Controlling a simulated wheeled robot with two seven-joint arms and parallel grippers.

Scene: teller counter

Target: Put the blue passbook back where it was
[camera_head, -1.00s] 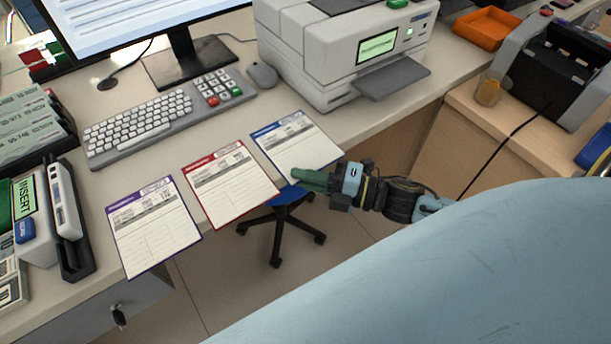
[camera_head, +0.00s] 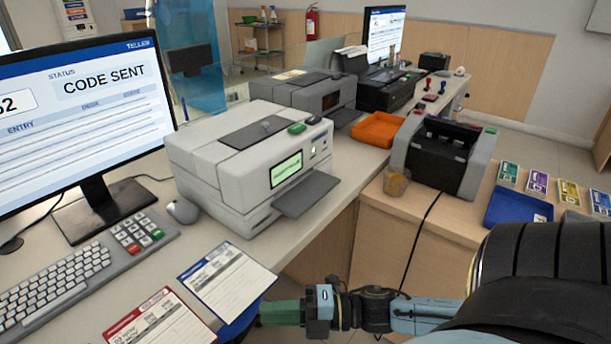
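The thing that best fits the blue passbook is a white form-like sheet with a blue edge and header (camera_head: 228,283), lying flat at the counter's front edge. My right gripper (camera_head: 264,312) comes in from the right, its green fingers pointing left at the sheet's lower right edge. The fingers appear edge-on, so their gap is hidden. I cannot tell whether they touch the sheet. A similar red-edged sheet (camera_head: 160,322) lies to its left, cut by the lower frame edge. My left gripper is not in view.
Behind the sheet stands a grey printer (camera_head: 240,165) with a front tray. A mouse (camera_head: 183,211), keyboard (camera_head: 62,285) and monitor (camera_head: 85,125) are on the left. The right-hand counter holds a note counter (camera_head: 440,150), a small cup (camera_head: 396,182) and a blue tray (camera_head: 500,212).

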